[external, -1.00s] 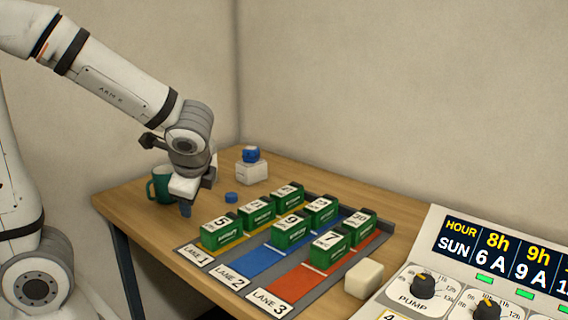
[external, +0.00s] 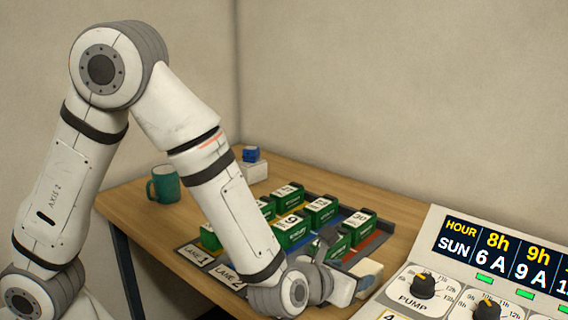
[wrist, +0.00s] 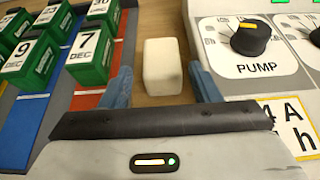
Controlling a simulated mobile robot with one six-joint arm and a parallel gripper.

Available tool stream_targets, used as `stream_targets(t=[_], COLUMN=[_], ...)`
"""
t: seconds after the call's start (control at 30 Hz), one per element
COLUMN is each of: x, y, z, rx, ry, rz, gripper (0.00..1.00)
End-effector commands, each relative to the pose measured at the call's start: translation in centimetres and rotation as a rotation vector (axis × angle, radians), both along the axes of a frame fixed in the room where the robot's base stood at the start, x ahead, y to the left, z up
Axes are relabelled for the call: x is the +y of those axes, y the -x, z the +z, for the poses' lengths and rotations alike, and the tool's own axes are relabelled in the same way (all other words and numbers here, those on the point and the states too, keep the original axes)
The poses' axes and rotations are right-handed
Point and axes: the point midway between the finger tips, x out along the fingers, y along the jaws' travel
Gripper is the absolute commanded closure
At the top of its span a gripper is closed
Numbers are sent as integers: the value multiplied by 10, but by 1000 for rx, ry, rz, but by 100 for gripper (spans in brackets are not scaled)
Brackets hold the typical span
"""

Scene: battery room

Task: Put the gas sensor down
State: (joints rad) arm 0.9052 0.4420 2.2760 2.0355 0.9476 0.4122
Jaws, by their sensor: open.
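My gripper (wrist: 158,82) is open, its two blue fingers on either side of a white block (wrist: 163,66) in the wrist view. The block lies on the table between the lanes and the pump panel; I cannot tell whether the fingers touch it. In the external view my gripper (external: 342,286) is low near the front of the table, and its fingertips are mostly hidden. A small blue item (external: 250,154) sits on a white box (external: 254,171) at the back. Nothing is labelled as the gas sensor, so I cannot tell which thing it is.
Numbered green boxes (external: 291,229) stand on the coloured lane tray (wrist: 42,110), left of my gripper. The pump panel (wrist: 247,66) with knobs is close on the right. A teal mug (external: 165,184) stands at the back left. Bare table (external: 130,203) shows around the mug.

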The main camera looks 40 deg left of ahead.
Motion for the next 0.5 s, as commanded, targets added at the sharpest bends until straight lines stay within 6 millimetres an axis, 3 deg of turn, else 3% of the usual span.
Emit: stream_targets(t=[0.3, 0.5], x=[-1, -2], y=[-40, -48], z=[-17, -20], rx=[1, 0], ry=[1, 3], rz=[5, 3], gripper=[44, 44])
